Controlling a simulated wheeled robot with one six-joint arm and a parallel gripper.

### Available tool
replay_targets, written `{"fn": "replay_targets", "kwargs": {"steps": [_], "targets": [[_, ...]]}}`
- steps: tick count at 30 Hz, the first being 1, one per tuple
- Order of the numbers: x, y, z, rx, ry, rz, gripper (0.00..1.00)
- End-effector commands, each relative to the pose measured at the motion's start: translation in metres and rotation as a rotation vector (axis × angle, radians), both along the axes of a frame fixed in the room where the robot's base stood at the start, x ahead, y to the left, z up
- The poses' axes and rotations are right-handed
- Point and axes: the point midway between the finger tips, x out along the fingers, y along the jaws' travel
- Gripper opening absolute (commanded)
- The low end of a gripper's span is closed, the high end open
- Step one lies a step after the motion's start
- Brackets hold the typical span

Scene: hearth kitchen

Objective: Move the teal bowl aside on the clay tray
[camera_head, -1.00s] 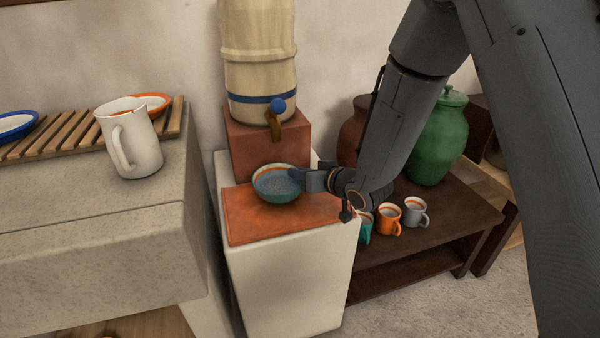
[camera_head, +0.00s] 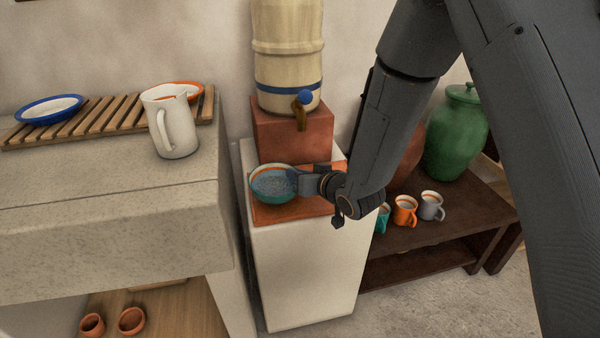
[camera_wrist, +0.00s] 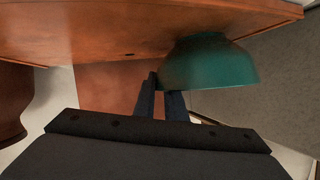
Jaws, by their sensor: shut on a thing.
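My gripper (camera_head: 296,181) is shut on the bowl's right rim. In the wrist view the bowl (camera_wrist: 215,65) appears upside down beside the two dark fingers (camera_wrist: 162,90), with the tray (camera_wrist: 120,35) above it. I cannot tell whether the bowl's base touches the tray. My wrist hides the tray's right part.
A cream dispenser (camera_head: 287,55) with a blue-knobbed tap (camera_head: 304,105) stands on a clay block (camera_head: 300,138) behind the tray. A white jug (camera_head: 172,125) stands on the counter at left. Several mugs (camera_head: 405,211) and a green jar (camera_head: 457,135) are on the dark shelf at right.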

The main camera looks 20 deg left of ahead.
Motion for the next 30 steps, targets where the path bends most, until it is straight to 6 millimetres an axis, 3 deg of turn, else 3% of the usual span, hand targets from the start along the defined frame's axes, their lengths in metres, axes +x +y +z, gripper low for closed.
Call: {"fn": "replay_targets", "kwargs": {"steps": [13, 14, 17, 30], "targets": [[-0.007, 0.006, -0.004, -0.006, 0.007, 0.008, 0.00], [-0.007, 0.006, -0.004, -0.007, 0.008, 0.008, 0.16], [-0.006, 0.005, -0.004, -0.006, 0.007, 0.006, 0.32], [-0.009, -0.005, 0.003, -0.002, 0.003, -0.001, 0.32]]}}
